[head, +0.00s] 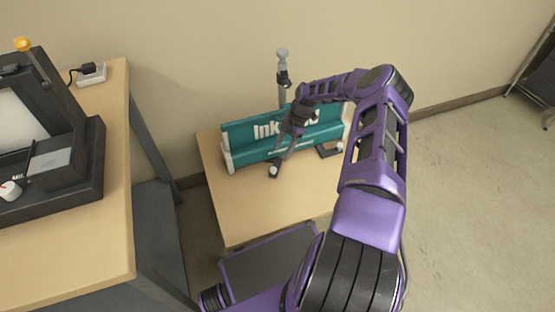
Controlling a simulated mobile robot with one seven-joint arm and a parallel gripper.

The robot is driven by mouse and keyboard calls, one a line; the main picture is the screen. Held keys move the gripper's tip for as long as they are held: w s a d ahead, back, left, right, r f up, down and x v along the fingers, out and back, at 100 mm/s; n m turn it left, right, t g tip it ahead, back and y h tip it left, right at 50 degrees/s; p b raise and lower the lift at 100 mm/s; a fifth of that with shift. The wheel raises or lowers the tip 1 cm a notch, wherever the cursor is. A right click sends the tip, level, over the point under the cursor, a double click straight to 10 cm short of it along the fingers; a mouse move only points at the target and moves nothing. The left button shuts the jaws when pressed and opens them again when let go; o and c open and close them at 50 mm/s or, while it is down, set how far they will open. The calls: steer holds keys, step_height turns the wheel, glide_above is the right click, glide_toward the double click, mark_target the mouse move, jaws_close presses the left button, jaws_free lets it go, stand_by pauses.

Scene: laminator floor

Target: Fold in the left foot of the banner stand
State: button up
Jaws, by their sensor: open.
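The banner stand (243,141) lies across a small wooden table, with a teal banner, partly covered white lettering and pale end caps. Its left foot (274,170) is a short dark bar with a pale tip, sticking out from the base toward me. The right foot (329,151) is also dark with a pale tip and sticks out at the right. My gripper (283,151) is open, pointing down in front of the banner, just above and beyond the left foot's tip. I cannot tell whether it touches the foot. My arm hides part of the banner's right side.
A grey pole (282,70) rises behind the banner. The wooden table (240,205) is bare in front of it. At left, a higher bench (90,255) holds a dark machine (65,165) and a white socket block with a plug (92,75). The floor at right is open.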

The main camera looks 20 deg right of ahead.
steer(key=v, duration=0.9)
steer(key=shift+p, duration=0.3)
steer(key=shift+c, duration=0.3)
